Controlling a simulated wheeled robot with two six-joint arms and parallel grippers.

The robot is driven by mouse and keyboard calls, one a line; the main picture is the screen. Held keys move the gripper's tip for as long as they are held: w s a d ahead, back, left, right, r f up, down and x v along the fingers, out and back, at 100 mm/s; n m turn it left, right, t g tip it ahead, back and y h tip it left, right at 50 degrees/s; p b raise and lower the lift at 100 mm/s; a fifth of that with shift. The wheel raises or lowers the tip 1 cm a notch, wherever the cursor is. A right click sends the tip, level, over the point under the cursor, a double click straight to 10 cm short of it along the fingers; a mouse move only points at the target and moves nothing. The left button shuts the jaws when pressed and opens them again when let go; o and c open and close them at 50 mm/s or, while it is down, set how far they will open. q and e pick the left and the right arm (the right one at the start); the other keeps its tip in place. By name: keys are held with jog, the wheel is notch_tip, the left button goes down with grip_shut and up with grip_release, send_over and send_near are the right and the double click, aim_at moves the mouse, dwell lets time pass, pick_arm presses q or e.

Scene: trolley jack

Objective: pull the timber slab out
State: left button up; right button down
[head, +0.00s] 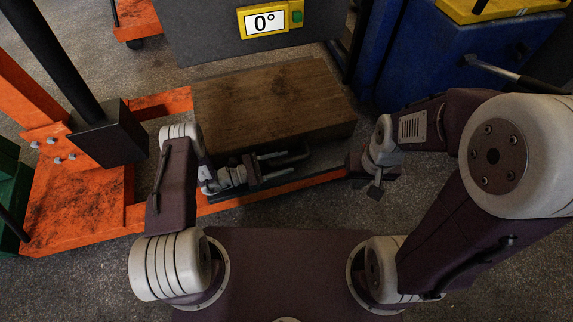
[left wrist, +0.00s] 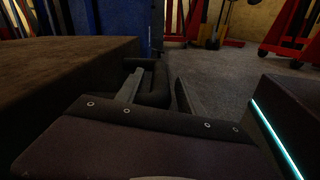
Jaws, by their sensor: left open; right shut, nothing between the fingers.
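The timber slab (head: 270,100) is a thick brown block lying across the orange frame, in the upper middle of the head view. It fills the left of the left wrist view (left wrist: 60,72). A black loop handle (head: 298,157) sticks out at its near side; it also shows in the left wrist view (left wrist: 154,86). My left gripper (head: 282,164) is open at the handle, its fingers reaching toward it and appearing on either side of the bar. Contact cannot be told. My right gripper (head: 376,188) is shut and empty, right of the slab's near corner.
The orange frame (head: 75,205) runs left of and under the slab, with a dark post (head: 108,130). A grey panel with a yellow 0° display (head: 268,20) stands behind the slab. A blue cabinet (head: 435,55) stands back right. Floor between the slab and my base is partly clear.

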pick_arm(q)
jog(key=shift+w+d, duration=0.2)
jog(key=shift+d, duration=0.5)
grip_shut()
dwell(0.9)
